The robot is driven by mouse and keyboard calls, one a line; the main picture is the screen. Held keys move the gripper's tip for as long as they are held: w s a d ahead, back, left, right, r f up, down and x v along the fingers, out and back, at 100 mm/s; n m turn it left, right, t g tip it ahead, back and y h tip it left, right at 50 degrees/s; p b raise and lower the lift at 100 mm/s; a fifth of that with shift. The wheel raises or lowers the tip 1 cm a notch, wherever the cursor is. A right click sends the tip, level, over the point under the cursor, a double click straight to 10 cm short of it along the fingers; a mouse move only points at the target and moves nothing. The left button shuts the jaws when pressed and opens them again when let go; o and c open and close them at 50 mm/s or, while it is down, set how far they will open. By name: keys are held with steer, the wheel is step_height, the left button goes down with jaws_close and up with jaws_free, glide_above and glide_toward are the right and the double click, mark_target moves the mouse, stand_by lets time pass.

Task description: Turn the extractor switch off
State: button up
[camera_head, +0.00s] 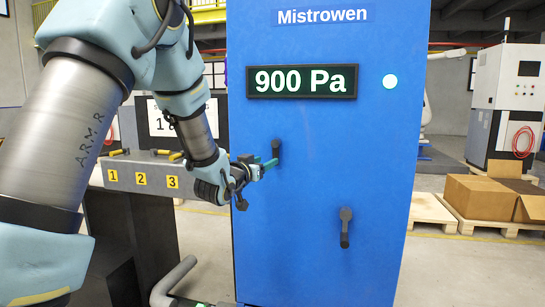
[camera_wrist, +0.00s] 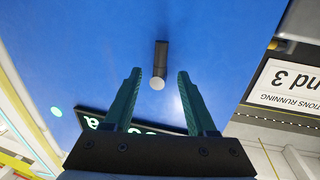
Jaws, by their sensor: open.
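A tall blue cabinet (camera_head: 315,200) marked "Mistrowen" carries two dark lever switches. One switch (camera_head: 276,147) is at the left, beside my gripper (camera_head: 267,165); the other switch (camera_head: 345,228) is lower right, with its handle hanging down. No label shows which one is the extractor switch. In the wrist view, a dark lever (camera_wrist: 161,54) with a pale round end lies between the two teal fingers of my gripper (camera_wrist: 159,76). The fingers are apart, with a gap on each side of the lever. The lower part of the left switch is partly hidden by the fingers in the head view.
A grey fixture (camera_head: 145,175) numbered 1, 2, 3 stands left of the cabinet. Cardboard boxes (camera_head: 480,197) sit on pallets at the right.

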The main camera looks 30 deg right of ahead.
mark_target(274, 156)
steer(key=p+x, duration=0.1)
steer(key=x, duration=0.5)
steer(key=shift+w, duration=0.1)
jaws_close()
stand_by(0.3)
stand_by(1.0)
